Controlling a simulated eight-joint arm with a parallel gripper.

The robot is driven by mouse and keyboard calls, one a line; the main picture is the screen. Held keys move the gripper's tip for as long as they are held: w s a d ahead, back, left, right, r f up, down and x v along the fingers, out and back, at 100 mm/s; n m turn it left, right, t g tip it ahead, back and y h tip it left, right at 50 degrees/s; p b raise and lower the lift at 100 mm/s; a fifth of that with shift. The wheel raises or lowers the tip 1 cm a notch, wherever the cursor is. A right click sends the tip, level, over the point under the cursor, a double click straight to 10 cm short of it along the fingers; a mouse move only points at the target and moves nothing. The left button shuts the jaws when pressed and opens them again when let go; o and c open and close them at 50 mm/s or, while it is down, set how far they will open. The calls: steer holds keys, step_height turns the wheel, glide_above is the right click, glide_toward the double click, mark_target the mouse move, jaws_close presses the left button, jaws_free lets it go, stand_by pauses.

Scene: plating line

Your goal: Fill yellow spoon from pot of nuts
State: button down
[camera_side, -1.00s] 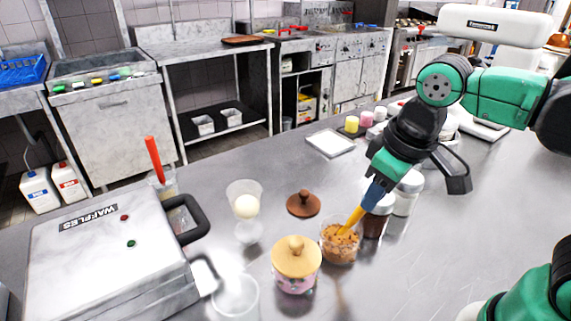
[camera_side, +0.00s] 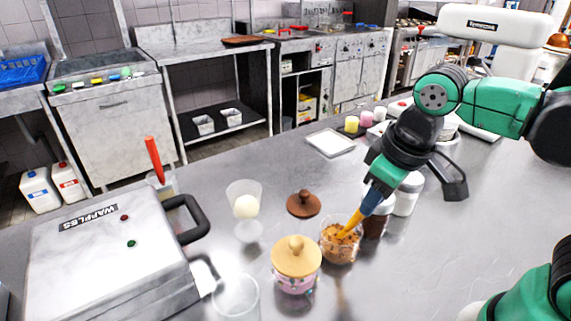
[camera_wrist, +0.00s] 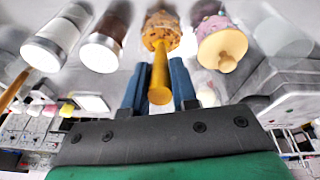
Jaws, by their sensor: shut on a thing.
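The pot of nuts (camera_side: 340,249) is a clear glass pot with brown pieces inside, standing on the steel counter. It also shows in the wrist view (camera_wrist: 160,24). The yellow spoon (camera_side: 350,223) leans with its lower end down in the nuts, so its bowl is hidden. Its yellow handle (camera_wrist: 160,78) runs between the blue fingers in the wrist view. My gripper (camera_side: 372,200) is shut on the upper handle, above and to the right of the pot, and tilted.
A pink jar with a tan lid (camera_side: 296,266) stands left of the pot. A brown lid (camera_side: 303,203) lies behind it. A dark jar (camera_side: 375,222) and a white-lidded jar (camera_side: 408,194) stand close on the right.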

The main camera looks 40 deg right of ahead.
steer(key=shift+w+f, duration=0.2)
stand_by(0.4)
steer(key=shift+w+r, duration=0.2)
steer(key=shift+w, duration=0.15)
steer(key=shift+w+f, duration=0.1)
steer(key=shift+w, duration=0.05)
steer(key=shift+s+f, duration=0.15)
steer(key=shift+s, duration=0.55)
stand_by(0.5)
steer(key=shift+w, duration=0.7)
stand_by(0.3)
steer(key=shift+s, duration=0.15)
steer(key=shift+s+f, duration=0.1)
steer(key=shift+s, duration=0.3)
steer(key=shift+s, duration=0.15)
stand_by(0.3)
